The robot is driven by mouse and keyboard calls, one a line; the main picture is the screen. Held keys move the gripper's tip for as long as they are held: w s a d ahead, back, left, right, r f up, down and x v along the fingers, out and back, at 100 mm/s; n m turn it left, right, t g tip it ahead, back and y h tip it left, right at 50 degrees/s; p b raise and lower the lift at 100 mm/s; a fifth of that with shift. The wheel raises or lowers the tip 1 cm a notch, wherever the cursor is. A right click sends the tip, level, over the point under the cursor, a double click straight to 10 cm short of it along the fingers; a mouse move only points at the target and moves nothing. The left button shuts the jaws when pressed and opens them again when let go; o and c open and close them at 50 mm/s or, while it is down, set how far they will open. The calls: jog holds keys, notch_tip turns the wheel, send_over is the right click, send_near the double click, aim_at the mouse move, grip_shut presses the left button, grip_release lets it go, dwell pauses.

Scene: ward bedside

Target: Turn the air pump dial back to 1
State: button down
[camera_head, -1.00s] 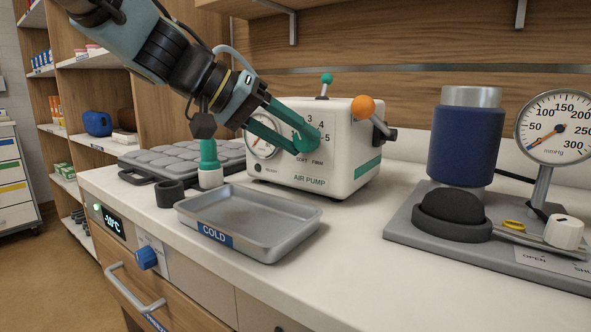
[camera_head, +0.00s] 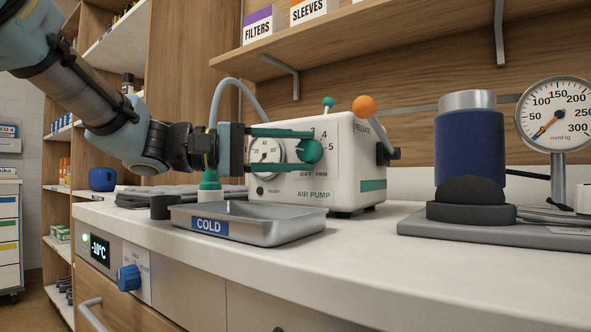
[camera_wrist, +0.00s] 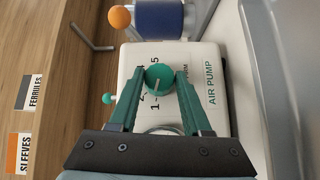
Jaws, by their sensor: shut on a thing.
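The white air pump (camera_head: 330,192) stands on the counter. Its green dial (camera_head: 308,151) is on the front face, beside a round gauge (camera_head: 266,152). My gripper (camera_head: 313,150) reaches level from the left and is shut on the dial, one green finger above and one below. In the wrist view the dial (camera_wrist: 160,78) sits between the two fingertips (camera_wrist: 163,73). Its white mark appears to lean toward the 1 side of the scale. The fingers cover parts of the scale, so the exact setting is hard to read.
A grey COLD tray (camera_head: 270,232) stands just in front of the pump. An orange-knobbed lever (camera_head: 364,107) is at the pump's right. A blue cylinder (camera_head: 468,150) and pressure gauge (camera_head: 556,118) stand farther right. A shelf (camera_head: 400,38) hangs above.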

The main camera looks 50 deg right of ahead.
jog(key=shift+n+g+h+b, duration=0.3)
jog(key=shift+n+b, duration=0.2)
jog(key=shift+c, duration=1.8)
grip_release()
jog(key=p+v, duration=0.1)
jog(key=v, duration=0.9)
jog(key=shift+w+a+f, duration=0.15)
jog(key=shift+w+a, duration=0.1)
